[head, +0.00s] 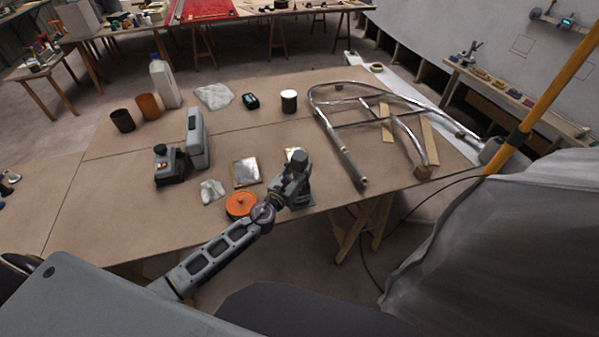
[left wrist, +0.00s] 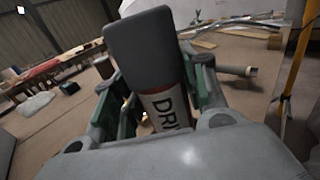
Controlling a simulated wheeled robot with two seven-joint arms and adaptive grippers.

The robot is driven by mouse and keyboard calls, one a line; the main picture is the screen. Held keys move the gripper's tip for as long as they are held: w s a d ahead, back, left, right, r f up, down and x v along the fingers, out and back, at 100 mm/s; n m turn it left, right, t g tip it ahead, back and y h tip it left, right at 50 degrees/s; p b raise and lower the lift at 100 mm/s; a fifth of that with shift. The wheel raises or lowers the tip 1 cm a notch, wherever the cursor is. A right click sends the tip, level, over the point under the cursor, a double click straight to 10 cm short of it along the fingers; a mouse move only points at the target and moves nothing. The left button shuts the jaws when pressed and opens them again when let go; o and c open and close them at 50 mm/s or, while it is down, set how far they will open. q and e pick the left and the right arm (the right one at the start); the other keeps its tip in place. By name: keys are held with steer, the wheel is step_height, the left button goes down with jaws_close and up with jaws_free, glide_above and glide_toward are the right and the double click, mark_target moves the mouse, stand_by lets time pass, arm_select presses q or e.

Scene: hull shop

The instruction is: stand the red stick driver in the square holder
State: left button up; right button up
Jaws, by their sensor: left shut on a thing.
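My left gripper (head: 292,185) is over the front edge of the near table. In the left wrist view its fingers with green pads (left wrist: 160,95) are shut on the stick driver (left wrist: 142,45). The driver has a dark grey cap, a white label with red parts and the letters "DRI". It leans slightly in that view, and its lower end is hidden by the gripper. In the head view my gripper and wrist hide most of it. I cannot make out the square holder for sure; a grey flat piece (head: 308,202) shows partly beside the gripper. My right gripper is not in view.
An orange round tin (head: 240,204), a square metal-faced tray (head: 246,172) and a crumpled rag (head: 212,191) lie left of the gripper. A cordless tool (head: 168,166) and grey case (head: 196,138) stand further left. A tubular frame (head: 345,150) lies right.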

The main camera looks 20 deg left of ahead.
arm_select(q)
steer(key=shift+f, duration=0.1)
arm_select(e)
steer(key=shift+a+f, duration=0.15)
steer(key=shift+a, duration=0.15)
arm_select(q)
steer(key=shift+f, duration=0.2)
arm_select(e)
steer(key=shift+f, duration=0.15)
arm_select(q)
steer(key=o, duration=1)
steer(key=shift+o, duration=0.2)
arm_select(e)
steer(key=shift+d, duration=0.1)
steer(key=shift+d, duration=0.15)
